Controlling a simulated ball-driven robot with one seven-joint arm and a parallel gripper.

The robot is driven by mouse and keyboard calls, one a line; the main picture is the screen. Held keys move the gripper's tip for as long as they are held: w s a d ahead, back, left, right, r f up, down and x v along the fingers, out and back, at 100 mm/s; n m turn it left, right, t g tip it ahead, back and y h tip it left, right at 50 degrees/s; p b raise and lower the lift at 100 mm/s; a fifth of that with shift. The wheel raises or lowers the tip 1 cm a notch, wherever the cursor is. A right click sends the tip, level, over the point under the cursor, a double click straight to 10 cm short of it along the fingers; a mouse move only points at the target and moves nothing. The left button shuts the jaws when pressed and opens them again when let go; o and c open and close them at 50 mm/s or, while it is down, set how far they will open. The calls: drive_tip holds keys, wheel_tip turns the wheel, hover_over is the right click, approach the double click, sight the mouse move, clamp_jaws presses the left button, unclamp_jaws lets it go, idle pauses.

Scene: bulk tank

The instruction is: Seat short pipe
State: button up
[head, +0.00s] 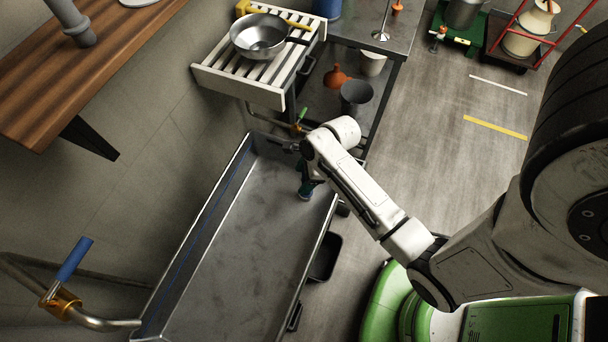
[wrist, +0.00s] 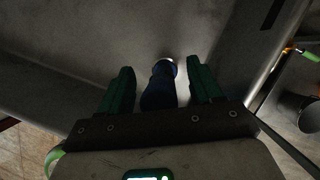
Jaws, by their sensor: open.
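A short dark blue pipe (wrist: 159,88) with a pale rim at its far end lies between the green fingers of my gripper (wrist: 161,76) in the wrist view. The fingers are open, with a gap showing on each side of the pipe. In the head view my gripper (head: 306,178) points down inside the metal tank (head: 235,235), near its far right corner. The pipe's pale end (head: 305,195) shows just below the fingers there. My wrist hides most of the pipe. I cannot tell whether it touches the tank floor, and no drain hole is visible.
A wooden shelf (head: 75,75) at upper left holds a grey pipe fitting (head: 76,25). A blue-handled valve (head: 68,275) is at lower left. The tank's middle is clear.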

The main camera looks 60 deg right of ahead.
drive_tip(key=v, duration=1.1)
drive_tip(key=shift+f, duration=0.1)
idle(0.4)
drive_tip(key=s+a+n+g+h, duration=0.1)
drive_tip(key=a+n, duration=0.2)
drive_tip(key=n, duration=0.6)
drive_tip(key=s+a+n+g, duration=0.1)
drive_tip(key=a+n, duration=0.3)
drive_tip(key=n, duration=0.6)
drive_tip(key=s+a+r+n+h, duration=0.1)
drive_tip(key=a+n, duration=0.3)
drive_tip(key=n, duration=0.6)
drive_tip(key=shift+s+a+g+h, duration=0.3)
drive_tip(key=shift+s+g, duration=0.1)
drive_tip(key=shift+s, duration=0.3)
